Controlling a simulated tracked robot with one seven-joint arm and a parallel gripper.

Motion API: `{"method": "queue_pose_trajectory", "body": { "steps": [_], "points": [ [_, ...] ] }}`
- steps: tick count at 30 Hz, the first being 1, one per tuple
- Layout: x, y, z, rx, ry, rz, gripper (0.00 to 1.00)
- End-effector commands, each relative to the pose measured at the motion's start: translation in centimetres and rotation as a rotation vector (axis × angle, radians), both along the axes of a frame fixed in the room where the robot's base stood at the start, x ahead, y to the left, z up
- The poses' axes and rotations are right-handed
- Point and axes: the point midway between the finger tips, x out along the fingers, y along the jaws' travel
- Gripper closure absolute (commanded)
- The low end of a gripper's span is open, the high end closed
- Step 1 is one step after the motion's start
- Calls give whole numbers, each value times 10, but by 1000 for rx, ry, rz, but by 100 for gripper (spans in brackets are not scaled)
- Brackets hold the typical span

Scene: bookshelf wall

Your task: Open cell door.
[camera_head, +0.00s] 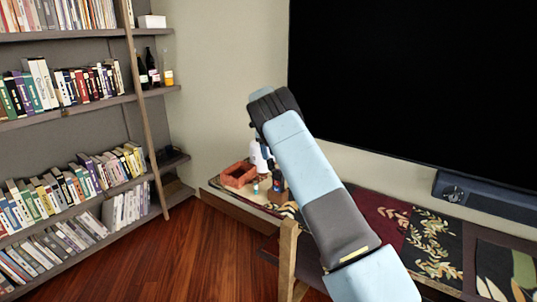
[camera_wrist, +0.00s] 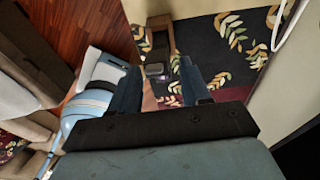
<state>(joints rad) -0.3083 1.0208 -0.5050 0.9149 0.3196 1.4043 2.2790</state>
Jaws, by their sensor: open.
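No cell door can be made out in either view. My gripper (camera_wrist: 160,88) shows in the wrist view with its two dark fingers apart and nothing between them. Beyond the fingers are a wooden post (camera_wrist: 159,38) and a dark runner with a leaf pattern (camera_wrist: 228,32). The gap between the fingers and these things is hard to judge. In the head view my arm rises across the middle and hides part of the low bench; the gripper is not clearly seen there.
A bookshelf (camera_head: 72,112) full of books fills the left side. A low bench (camera_head: 237,205) carries an orange tray (camera_head: 238,174), a white bottle (camera_head: 258,158) and a patterned runner (camera_head: 431,238). A large black screen (camera_head: 430,80) hangs above a soundbar (camera_head: 490,197). Wooden floor (camera_head: 180,255) is clear between.

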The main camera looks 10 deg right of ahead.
Motion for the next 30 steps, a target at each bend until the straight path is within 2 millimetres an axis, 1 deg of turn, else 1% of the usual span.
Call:
{"method": "queue_pose_trajectory", "body": {
  "steps": [1,3,9,15,18,22,30],
  "points": [
    [2,1,12,0,-7,2,53],
    [4,3,26,1,-10,3,53],
    [8,9,67,2,-14,2,53],
    [12,12,104,3,-16,4,53],
    [13,14,115,2,-16,3,53],
    [14,15,125,3,-15,2,53],
    [14,15,130,2,-16,3,53]
  ]
}}
